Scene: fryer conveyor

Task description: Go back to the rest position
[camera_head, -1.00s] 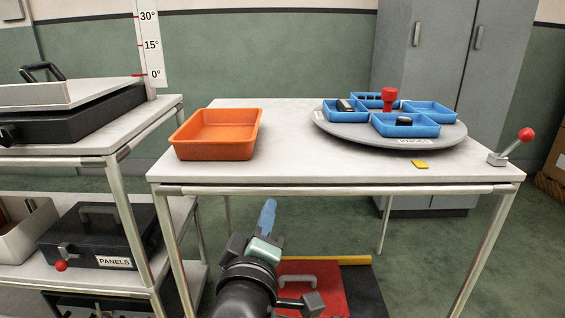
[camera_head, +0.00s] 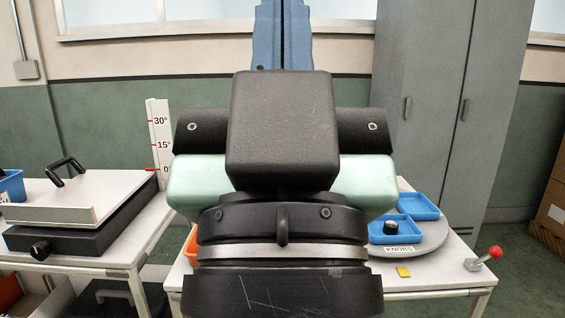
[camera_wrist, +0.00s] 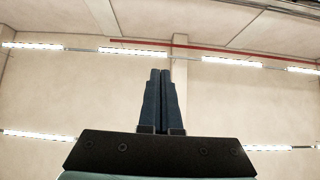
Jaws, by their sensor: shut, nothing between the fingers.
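My gripper (camera_head: 283,35) is raised close in front of the head camera and points upward, with its blue fingers together and nothing between them. Its black and pale green wrist body fills the middle of the head view and hides most of the table behind it. In the wrist view my gripper (camera_wrist: 160,85) also shows shut and empty, against the wall or ceiling with its strip lights.
Behind my arm stands a table with a grey turntable (camera_head: 432,236) of blue bins (camera_head: 418,206), a red-knobbed lever (camera_head: 484,259) and a mostly hidden orange tray (camera_head: 191,246). At left is a bench with a hinged plate (camera_head: 75,198) and an angle scale (camera_head: 159,140). Grey cabinets (camera_head: 440,90) stand behind.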

